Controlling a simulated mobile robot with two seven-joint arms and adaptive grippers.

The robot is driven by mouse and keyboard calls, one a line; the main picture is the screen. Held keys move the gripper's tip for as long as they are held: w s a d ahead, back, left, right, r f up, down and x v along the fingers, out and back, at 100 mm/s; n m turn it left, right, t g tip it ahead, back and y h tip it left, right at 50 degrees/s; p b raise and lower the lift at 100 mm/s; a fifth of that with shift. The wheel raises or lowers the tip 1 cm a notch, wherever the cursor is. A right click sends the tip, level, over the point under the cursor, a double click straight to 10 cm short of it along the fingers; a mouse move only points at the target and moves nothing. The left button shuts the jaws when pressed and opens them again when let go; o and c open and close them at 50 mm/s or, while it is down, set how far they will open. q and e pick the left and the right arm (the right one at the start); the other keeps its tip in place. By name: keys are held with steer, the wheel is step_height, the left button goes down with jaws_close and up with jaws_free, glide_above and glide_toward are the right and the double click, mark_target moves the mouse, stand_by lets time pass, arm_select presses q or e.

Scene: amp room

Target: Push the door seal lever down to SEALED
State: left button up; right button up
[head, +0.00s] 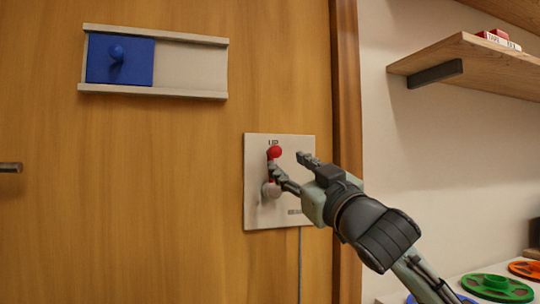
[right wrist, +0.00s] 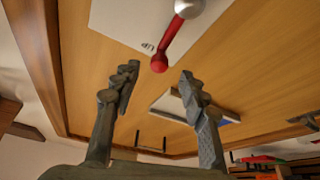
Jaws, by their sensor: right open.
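The door seal lever (head: 275,153) has a red arm and a red ball end, and it points up beneath the word UP. Its grey hub (head: 271,190) sits on a white plate (head: 257,214) on the wooden door; a lower label is mostly hidden by my gripper. My right gripper (head: 288,163) is open and empty in front of the plate, one finger overlapping the lever arm. In the right wrist view the red ball (right wrist: 159,63) appears between the two open fingertips (right wrist: 159,73); contact cannot be told. My left gripper is not in view.
A blue sliding panel (head: 120,67) with a knob sits in a pale track on the door, upper left. A door handle (head: 10,167) is at the left edge. A wooden shelf (head: 480,63) juts out upper right. Green (head: 497,288) and orange reels lie lower right.

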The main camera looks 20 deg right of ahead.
mark_target(278, 154)
steer(key=x, duration=0.5)
steer(key=shift+w+a+r, duration=0.1)
steer(key=shift+w+r, duration=0.15)
steer(key=shift+r, duration=0.1)
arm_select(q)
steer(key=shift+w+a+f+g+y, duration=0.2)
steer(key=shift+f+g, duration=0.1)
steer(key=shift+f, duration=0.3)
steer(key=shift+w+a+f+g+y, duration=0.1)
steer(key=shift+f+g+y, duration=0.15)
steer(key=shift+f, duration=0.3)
arm_select(e)
steer(key=shift+w+a+r, duration=0.1)
steer(key=shift+w+r, duration=0.1)
steer(key=shift+w, duration=0.45)
jaws_close()
